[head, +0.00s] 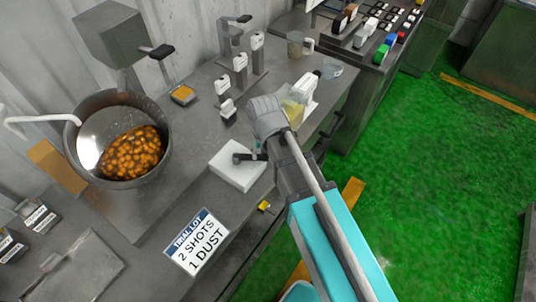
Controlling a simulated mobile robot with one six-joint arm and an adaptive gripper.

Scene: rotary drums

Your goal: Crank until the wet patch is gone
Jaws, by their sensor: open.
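A metal drum (76,152) stands open at the left, with orange-brown pieces (132,152) heaped toward its right side. The heap looks glossy and dark in places; I cannot make out a separate wet patch. A white box (231,175) on the bench has a dark crank-like handle (239,157) at its top right. My gripper (258,148) is beside this handle, below my grey wrist. It is open, but small and partly hidden by my arm. I cannot tell whether it touches the handle.
A sign (196,242) reads "TRIAL LOT 2 SHOTS 1 DUST". Several white-topped dispensers (240,65) stand behind the box. A clear container with yellowish contents (292,108) is close to my wrist. Labelled dark containers (38,216) stand at the left. Green floor (430,180) is open at the right.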

